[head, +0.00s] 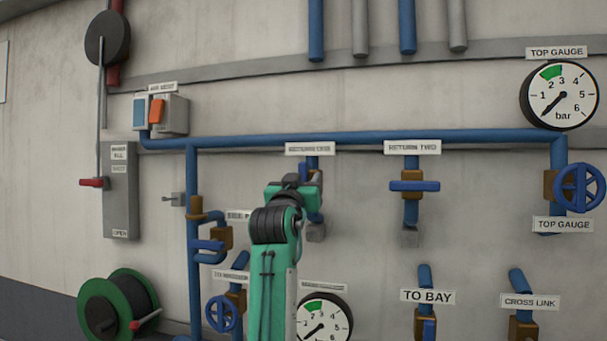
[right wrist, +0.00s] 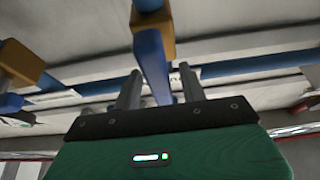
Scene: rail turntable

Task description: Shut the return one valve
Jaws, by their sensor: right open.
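The return one valve hangs under a blurred label (head: 310,148) on the blue header pipe in the head view. Its brown body (head: 316,179) and part of its blue lever (head: 304,171) show; my right gripper (head: 297,185) and green arm cover the rest. In the right wrist view the blue lever (right wrist: 154,62) runs between the two grey fingers of my open right gripper (right wrist: 160,88), with a brown valve body (right wrist: 152,32) beyond. I cannot tell whether a finger touches the lever. My left gripper is not in view.
Return two (head: 414,186), right of my gripper, has its blue lever crosswise to its pipe. Another blue-lever valve (head: 207,245) stands close on the left. A gauge (head: 324,320) sits below, beside my arm. A switch box (head: 170,114) is at upper left.

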